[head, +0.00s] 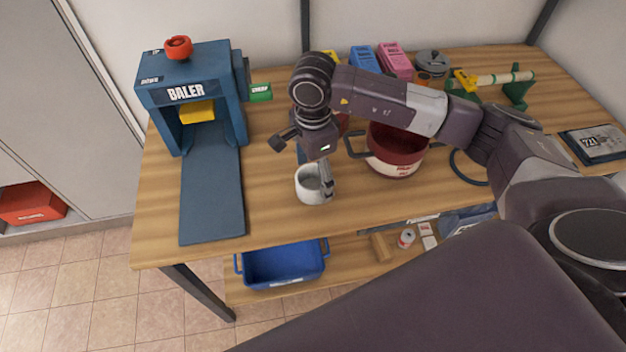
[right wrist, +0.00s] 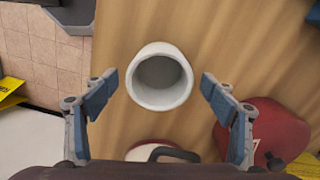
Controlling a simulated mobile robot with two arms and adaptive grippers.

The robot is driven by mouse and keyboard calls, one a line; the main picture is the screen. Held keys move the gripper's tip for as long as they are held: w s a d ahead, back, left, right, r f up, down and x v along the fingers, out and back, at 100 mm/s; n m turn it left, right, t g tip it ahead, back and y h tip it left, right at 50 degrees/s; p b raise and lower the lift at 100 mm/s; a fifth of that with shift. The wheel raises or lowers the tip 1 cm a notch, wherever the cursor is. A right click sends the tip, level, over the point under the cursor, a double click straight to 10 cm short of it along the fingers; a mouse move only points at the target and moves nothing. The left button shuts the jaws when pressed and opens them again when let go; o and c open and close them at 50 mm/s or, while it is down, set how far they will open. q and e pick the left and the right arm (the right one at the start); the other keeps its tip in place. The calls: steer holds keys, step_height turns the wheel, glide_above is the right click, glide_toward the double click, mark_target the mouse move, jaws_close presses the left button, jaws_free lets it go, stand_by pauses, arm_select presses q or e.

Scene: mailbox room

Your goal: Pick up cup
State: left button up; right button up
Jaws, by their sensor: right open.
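The cup is a small white-grey cup (head: 309,186) standing upright on the wooden table, right of the blue baler's flat bed. It also shows in the right wrist view (right wrist: 160,78), its open mouth facing the camera. My right gripper (head: 318,182) is above and at the cup in the head view. In the right wrist view its two blue-padded fingers (right wrist: 158,84) are spread, one on each side of the cup, with a gap visible on both sides. The gripper is empty. My left gripper is not in view.
A blue baler (head: 190,95) stands at the left. A dark red pot (head: 395,160) with handles is close right of the cup. Boxes and a lidded grey pot (head: 432,62) stand at the back. The table's front edge is near the cup; a blue bin (head: 283,266) sits below.

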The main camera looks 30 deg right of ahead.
steer(key=shift+f, duration=1.15)
steer(key=c, duration=1.1)
steer(key=shift+o, duration=0.2)
steer(key=shift+r, duration=0.1)
